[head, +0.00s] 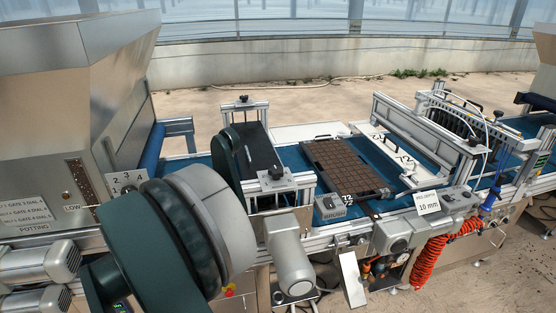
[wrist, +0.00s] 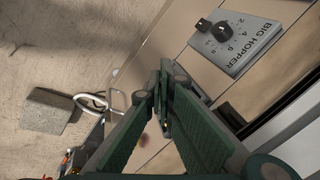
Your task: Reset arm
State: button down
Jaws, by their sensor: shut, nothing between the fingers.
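My gripper (wrist: 162,90) shows in the wrist view, its two dark green fingers closed together at the tips with nothing between them. Beyond the fingertips is a tan panel with a grey plate labelled BIG HOPPER (wrist: 247,44), which carries a black dial knob and numbers. The fingers appear apart from the panel, but the exact gap is hard to tell. In the head view, my green and grey arm (head: 205,215) fills the lower left foreground. My fingers cannot be made out there.
The seeder line runs across the head view, with a brown cell tray (head: 345,165) on its blue belt. A metal hopper (head: 60,75) stands left, close to my arm. A red coiled hose (head: 430,262) hangs at front right. A grey block (wrist: 47,111) lies on the floor.

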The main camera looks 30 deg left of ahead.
jog(key=w+d+r+m+y+p, duration=0.25)
jog(key=w+d+r, duration=0.55)
jog(key=r, duration=0.7)
jog(key=w+d+r+m+g+y+p, duration=0.15)
jog(key=w+d+r+p, duration=0.3)
jog(key=d+r, duration=0.8)
jog(key=w+d+r+m+y+p, duration=0.25)
jog(key=w+d+r, duration=0.45)
jog(key=r, duration=1)
jog(key=w+d+r+n+t+h+b, duration=0.1)
jog(key=w+d+n+t+h+b, duration=0.15)
jog(key=d, duration=1.25)
jog(key=w+d+r+n+t+h+b, duration=0.1)
jog(key=w+d+r+t+h+b, duration=0.15)
jog(key=d, duration=1.25)
jog(key=s+d+f+n+h+b, duration=0.1)
jog(key=s+d, duration=0.2)
jog(key=d, duration=0.6)
jog(key=s+d+f+n+t+h+b, duration=0.1)
jog(key=s+d+f+n+h+b, duration=0.1)
jog(key=d, duration=0.7)
jog(key=s+d+f+n+h+b, duration=0.1)
jog(key=s+d, duration=0.3)
jog(key=d, duration=0.4)
jog(key=shift+s+d+f+n+b, duration=0.15)
jog(key=shift+d+f+n+b, duration=0.15)
jog(key=shift+d+f+b, duration=0.15)
